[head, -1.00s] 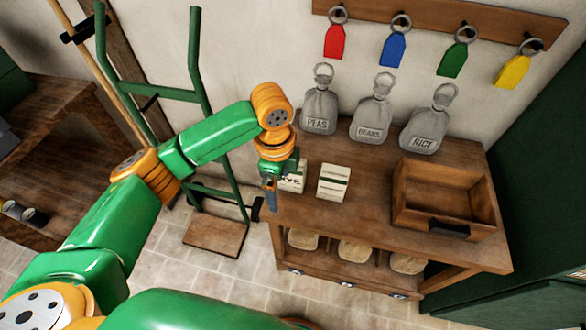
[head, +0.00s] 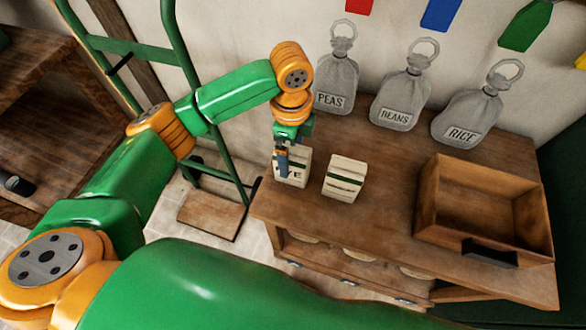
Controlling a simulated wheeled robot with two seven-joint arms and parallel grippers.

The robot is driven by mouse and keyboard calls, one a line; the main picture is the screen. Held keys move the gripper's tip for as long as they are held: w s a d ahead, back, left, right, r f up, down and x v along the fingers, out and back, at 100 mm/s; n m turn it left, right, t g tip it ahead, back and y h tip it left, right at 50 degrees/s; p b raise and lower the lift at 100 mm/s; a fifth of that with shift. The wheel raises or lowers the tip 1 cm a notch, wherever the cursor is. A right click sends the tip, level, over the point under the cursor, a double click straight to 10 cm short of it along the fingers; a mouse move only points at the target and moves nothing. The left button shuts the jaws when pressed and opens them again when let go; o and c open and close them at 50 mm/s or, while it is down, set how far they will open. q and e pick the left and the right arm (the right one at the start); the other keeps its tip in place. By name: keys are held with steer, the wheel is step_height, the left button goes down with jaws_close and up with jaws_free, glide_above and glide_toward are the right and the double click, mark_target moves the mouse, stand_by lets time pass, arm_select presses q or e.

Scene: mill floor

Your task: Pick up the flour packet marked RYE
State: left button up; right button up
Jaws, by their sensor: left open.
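The RYE flour packet (head: 297,168) is a white block with dark lettering, standing at the left part of the wooden table. My left gripper (head: 283,170) points down in front of it and hides part of the lettering. The gripper is open; I cannot tell whether its fingers touch the packet. A second white packet (head: 344,178) with a green band stands just right of it, its lettering too small to read. My right gripper is not in view.
Grey sacks marked PEAS (head: 335,75), BEANS (head: 402,90) and RICE (head: 470,110) stand along the table's back. An open wooden crate (head: 445,225) fills the right side of the table (head: 375,215). A green hand truck (head: 190,95) stands to the left. The table's front middle is clear.

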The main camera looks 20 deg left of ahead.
arm_select(q)
step_height(320, 180, down, 8)
steer(key=shift+w+r, duration=0.1)
steer(key=shift+r, duration=0.15)
jaws_close()
